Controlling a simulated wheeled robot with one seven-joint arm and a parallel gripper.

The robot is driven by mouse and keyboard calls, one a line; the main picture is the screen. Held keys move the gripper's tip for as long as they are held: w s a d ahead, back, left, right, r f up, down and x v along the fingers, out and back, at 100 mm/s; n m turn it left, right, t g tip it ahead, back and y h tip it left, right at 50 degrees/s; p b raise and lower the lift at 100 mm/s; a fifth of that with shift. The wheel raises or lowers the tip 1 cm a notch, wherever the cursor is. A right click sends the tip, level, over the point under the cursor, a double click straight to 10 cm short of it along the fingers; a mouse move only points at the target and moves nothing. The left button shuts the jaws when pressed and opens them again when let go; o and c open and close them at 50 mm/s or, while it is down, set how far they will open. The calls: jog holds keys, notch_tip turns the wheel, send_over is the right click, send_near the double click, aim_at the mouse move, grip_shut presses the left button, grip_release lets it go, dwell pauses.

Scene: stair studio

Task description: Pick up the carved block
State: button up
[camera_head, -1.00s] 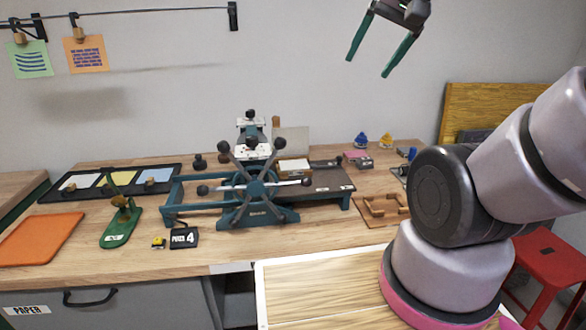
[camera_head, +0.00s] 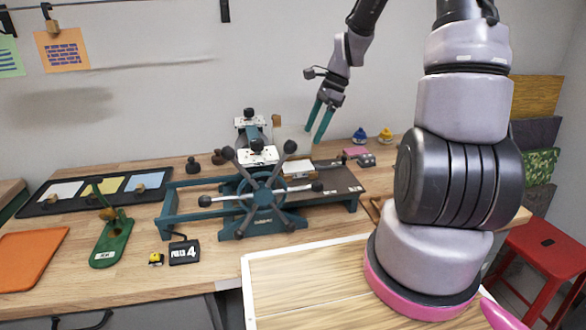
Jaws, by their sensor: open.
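My gripper (camera_head: 314,136) hangs in the upper middle of the view, with its two green fingers apart and pointing down. It is open and empty. In the picture it shows just above a small pale-topped block (camera_head: 298,168) on the dark bed of the printing press (camera_head: 262,192). The fingers appear apart from this block. It may be the carved block, but its surface is too small to tell any carving.
The press's spoked wheel stands in front of the bed. Blue (camera_head: 360,135) and yellow (camera_head: 385,135) items stand behind. My arm hides the table's right part.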

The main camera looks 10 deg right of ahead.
send_over(298, 166)
jog(key=d, duration=0.3)
jog(key=f, duration=0.5)
jog(key=shift+w+a+f, duration=0.1)
jog(key=shift+w+a, duration=0.1)
jog(key=shift+w, duration=0.05)
jog(key=x, duration=0.4)
jog(key=shift+s+a+f, duration=0.2)
jog(key=shift+a+f, duration=0.05)
jog(key=shift+f, duration=0.1)
jog(key=shift+a+f, duration=0.1)
jog(key=shift+f, duration=0.25)
jog(key=shift+f, duration=0.25)
jog(key=c, duration=1.2)
jog(key=shift+r, duration=0.1)
